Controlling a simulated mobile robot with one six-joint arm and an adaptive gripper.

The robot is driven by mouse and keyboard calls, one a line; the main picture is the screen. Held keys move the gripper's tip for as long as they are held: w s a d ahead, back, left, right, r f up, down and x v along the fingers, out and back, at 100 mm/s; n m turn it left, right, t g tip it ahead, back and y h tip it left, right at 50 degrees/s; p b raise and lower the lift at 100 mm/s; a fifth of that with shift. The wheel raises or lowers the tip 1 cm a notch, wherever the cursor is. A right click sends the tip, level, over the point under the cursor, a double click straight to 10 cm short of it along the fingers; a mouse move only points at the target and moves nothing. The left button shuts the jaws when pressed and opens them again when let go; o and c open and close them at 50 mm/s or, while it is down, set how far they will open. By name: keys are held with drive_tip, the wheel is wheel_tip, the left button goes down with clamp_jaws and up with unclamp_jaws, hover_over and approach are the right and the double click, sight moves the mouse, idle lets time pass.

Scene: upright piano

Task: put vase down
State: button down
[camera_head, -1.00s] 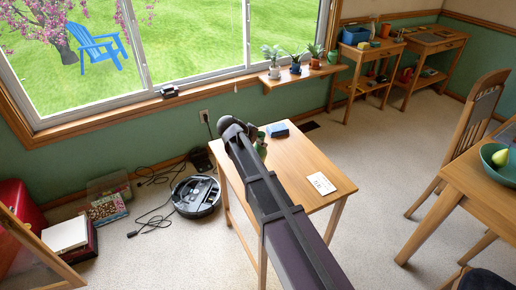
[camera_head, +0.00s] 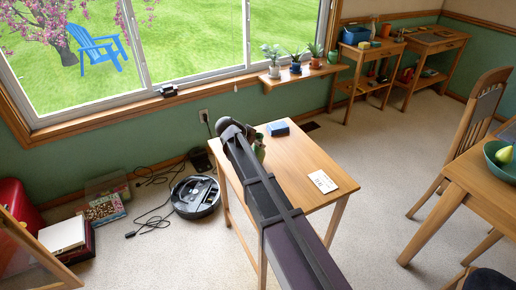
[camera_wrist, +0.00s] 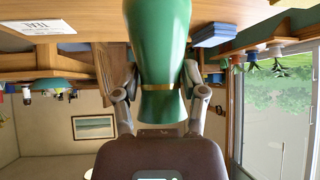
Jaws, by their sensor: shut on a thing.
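A green vase (camera_wrist: 160,45) with a gold band fills the upper middle of the wrist view, which is upside down. My gripper (camera_wrist: 160,85) is shut on it, one finger on each side near the band. In the head view the vase (camera_head: 260,150) shows only in part beside my arm, over the far left part of the small wooden table (camera_head: 300,160). The vase's end toward the tabletop runs out of the wrist picture, so I cannot tell whether it touches.
A blue box (camera_head: 278,128) lies at the table's far edge and a white card (camera_head: 322,181) near its right edge. The tabletop between them is clear. A robot vacuum (camera_head: 196,196) is on the floor to the left, and a potted-plant shelf (camera_head: 305,76) is beyond.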

drive_tip(key=shift+f, duration=0.4)
drive_tip(key=shift+c, duration=0.7)
unclamp_jaws()
drive_tip(key=shift+r, duration=0.1)
drive_tip(key=shift+p+v, duration=0.55)
drive_tip(key=shift+v, duration=0.3)
drive_tip(key=p+v, duration=0.7)
drive_tip(key=v, duration=0.3)
